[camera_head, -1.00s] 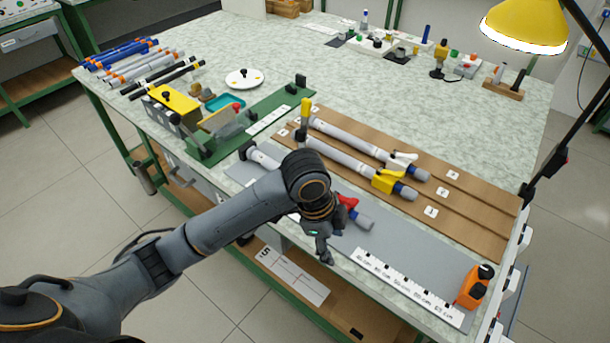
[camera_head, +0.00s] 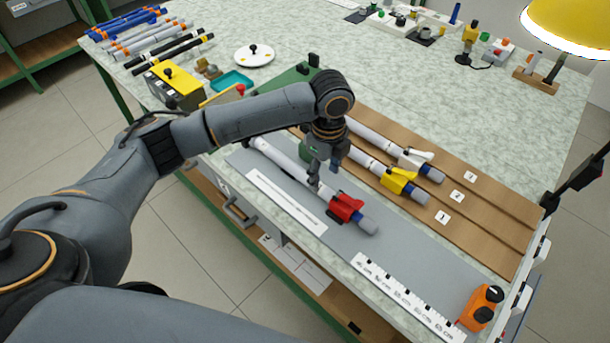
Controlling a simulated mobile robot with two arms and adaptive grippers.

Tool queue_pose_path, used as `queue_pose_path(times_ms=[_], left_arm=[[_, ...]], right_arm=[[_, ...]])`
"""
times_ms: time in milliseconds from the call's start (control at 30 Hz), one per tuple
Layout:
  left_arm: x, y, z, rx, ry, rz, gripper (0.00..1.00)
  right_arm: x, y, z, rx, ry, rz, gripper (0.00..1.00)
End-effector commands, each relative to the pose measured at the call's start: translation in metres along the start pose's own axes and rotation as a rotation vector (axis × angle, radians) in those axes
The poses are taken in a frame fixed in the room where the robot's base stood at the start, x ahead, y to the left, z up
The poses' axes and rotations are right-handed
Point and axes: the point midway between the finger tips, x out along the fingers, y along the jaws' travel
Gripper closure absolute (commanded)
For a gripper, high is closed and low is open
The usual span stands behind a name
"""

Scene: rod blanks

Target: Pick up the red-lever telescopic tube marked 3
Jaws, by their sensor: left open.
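The red-lever telescopic tube (camera_head: 286,165) lies on the grey mat (camera_head: 345,240) at the front of the bench, running from upper left to lower right. Its red lever (camera_head: 346,207) sits near its lower right end. No number can be read on the tube itself. My left gripper (camera_head: 322,183) points down with open jaws over the tube, just up and left of the red lever. I cannot tell whether the fingers touch the tube. My left arm hides part of the brown board and the green fixture. My right gripper is not in view.
A yellow-lever tube (camera_head: 398,182) and a white-lever tube (camera_head: 415,158) lie on the brown board (camera_head: 490,232) beside the mat. A ruler strip (camera_head: 405,298) and an orange device (camera_head: 481,307) are at the front right. A yellow lamp (camera_head: 575,28) hangs at upper right.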

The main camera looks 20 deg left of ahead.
Motion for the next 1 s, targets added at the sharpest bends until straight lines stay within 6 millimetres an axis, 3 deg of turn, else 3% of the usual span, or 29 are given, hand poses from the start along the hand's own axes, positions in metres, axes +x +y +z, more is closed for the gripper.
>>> queue_pose_path(times_ms=[300, 500, 767, 867, 1000], left_arm=[[0.03, 0.0, 0.0, 0.001, 0.0, 0.003, 0.45], [0.057, -0.001, 0.0, 0.001, -0.001, 0.001, 0.45], [0.061, -0.002, 0.0, 0.002, 0.0, -0.002, 0.45], [0.061, -0.002, 0.0, 0.002, 0.0, -0.001, 0.59], [0.061, -0.002, 0.0, 0.002, 0.0, -0.001, 0.88]], right_arm=[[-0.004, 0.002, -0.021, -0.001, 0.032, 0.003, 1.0], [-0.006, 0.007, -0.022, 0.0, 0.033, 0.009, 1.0], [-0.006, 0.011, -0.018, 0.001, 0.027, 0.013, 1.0], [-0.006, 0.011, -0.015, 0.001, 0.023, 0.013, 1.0], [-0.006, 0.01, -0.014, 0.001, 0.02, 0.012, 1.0]])
